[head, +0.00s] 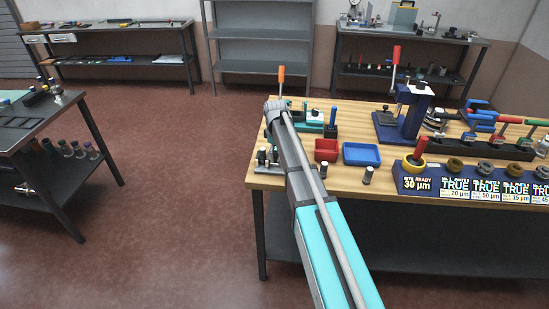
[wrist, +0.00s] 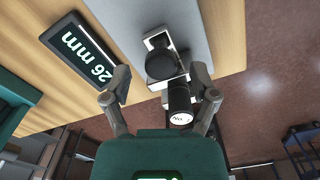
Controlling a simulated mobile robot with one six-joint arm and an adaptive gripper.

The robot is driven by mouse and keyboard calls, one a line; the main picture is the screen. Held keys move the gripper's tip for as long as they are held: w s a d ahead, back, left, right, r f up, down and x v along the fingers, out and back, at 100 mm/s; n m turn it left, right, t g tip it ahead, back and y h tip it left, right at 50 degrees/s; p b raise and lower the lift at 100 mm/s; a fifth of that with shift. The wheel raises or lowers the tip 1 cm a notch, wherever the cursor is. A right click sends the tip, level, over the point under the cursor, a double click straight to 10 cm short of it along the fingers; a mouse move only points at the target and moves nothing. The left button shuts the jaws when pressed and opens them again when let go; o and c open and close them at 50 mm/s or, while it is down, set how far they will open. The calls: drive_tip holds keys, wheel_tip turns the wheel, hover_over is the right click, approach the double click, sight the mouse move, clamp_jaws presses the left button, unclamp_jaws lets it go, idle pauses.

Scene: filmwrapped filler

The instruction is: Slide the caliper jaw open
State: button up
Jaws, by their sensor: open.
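In the wrist view, a caliper-like device (wrist: 160,66) with a pale metal body and a round black knob lies on a grey plate at the table's edge. A black cylinder (wrist: 180,106) with a white end label stands out from its lower end. My gripper (wrist: 160,80) is open, with one finger on each side of the device; contact is not clear. In the head view, my arm's far end hides the gripper and most of the device.
On the wooden table (head: 330,183) are a red bin (head: 326,150), a blue bin (head: 361,154), a blue press (head: 412,112) and a gauge rack (head: 470,180). Floor lies beyond the table edge.

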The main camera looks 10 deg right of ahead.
drive_tip(key=shift+f, duration=0.4)
drive_tip(key=shift+d, duration=0.1)
clamp_jaws()
